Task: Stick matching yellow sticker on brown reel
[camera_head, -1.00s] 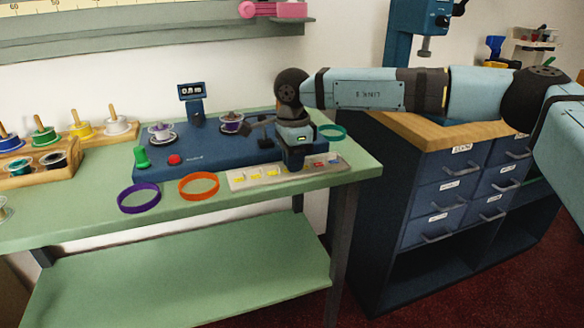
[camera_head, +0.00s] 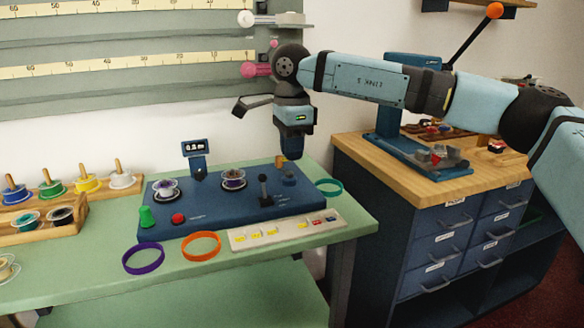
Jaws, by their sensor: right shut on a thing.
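My right gripper (camera_head: 292,155) points down above the back right of the blue machine. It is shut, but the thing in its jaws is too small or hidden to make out. A pale sticker strip (camera_head: 290,231) lies at the counter's front right, with yellow stickers (camera_head: 253,236) on its left part and red and blue ones on its right. One reel (camera_head: 166,188) sits at the left of the machine and a purplish one (camera_head: 233,179) at its middle. A pale brownish reel (camera_head: 6,268) is cut by the left edge. I cannot tell which is the brown reel. My left gripper is not in view.
The blue machine (camera_head: 215,212) carries a small display, a red button and a black lever (camera_head: 265,190). Purple (camera_head: 143,258), orange (camera_head: 201,246) and teal (camera_head: 329,187) rings lie around it. Wooden racks (camera_head: 83,194) of reels stand at left. A drawer cabinet (camera_head: 440,229) is at right.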

